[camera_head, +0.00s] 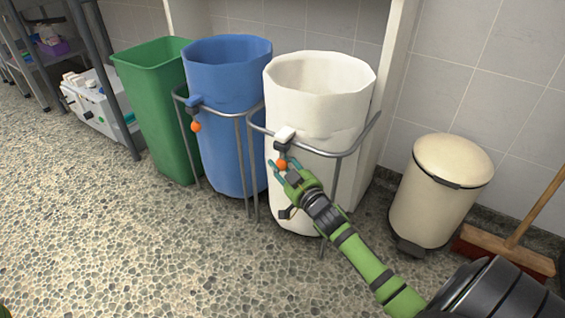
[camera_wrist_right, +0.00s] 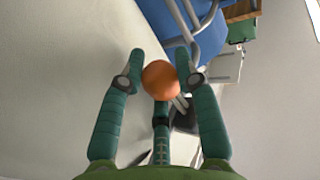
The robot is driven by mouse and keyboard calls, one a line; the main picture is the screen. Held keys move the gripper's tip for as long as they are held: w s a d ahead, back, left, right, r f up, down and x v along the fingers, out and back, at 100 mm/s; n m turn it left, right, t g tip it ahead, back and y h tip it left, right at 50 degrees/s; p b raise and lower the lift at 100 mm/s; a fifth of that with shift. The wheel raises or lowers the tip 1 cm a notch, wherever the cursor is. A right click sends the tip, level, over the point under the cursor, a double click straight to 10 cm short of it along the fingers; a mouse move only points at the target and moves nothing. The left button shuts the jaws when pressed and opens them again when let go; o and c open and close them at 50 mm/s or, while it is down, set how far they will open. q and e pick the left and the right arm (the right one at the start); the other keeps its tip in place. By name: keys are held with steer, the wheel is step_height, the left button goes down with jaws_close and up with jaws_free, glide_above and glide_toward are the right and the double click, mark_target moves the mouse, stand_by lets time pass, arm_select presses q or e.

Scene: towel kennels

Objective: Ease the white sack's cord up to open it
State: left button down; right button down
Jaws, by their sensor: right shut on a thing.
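The white sack (camera_head: 312,110) stands upright in a grey metal frame, its round mouth facing up and looking open at the top. An orange ball (camera_head: 282,164) hangs at its front below a small white and dark fitting (camera_head: 284,136). My right gripper (camera_head: 279,170) is at the ball, its arm coming from the lower right. In the right wrist view the orange ball (camera_wrist_right: 160,80) sits between the teal fingers, which are shut on it. The cord itself is mostly hidden. My left gripper is not visible.
A blue sack (camera_head: 225,100) with its own orange ball (camera_head: 196,126) stands left of the white one, then a green bin (camera_head: 160,110). A cream pedal bin (camera_head: 440,195) and a broom (camera_head: 510,245) are at the right. The pebbled floor at the front left is clear.

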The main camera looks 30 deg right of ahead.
steer(key=shift+a+r, duration=0.1)
steer(key=shift+a, duration=0.15)
steer(key=c, duration=0.9)
jaws_free()
steer(key=shift+s, duration=0.2)
steer(key=s, duration=1.1)
steer(key=shift+s+a, duration=0.25)
steer(key=shift+a, duration=0.15)
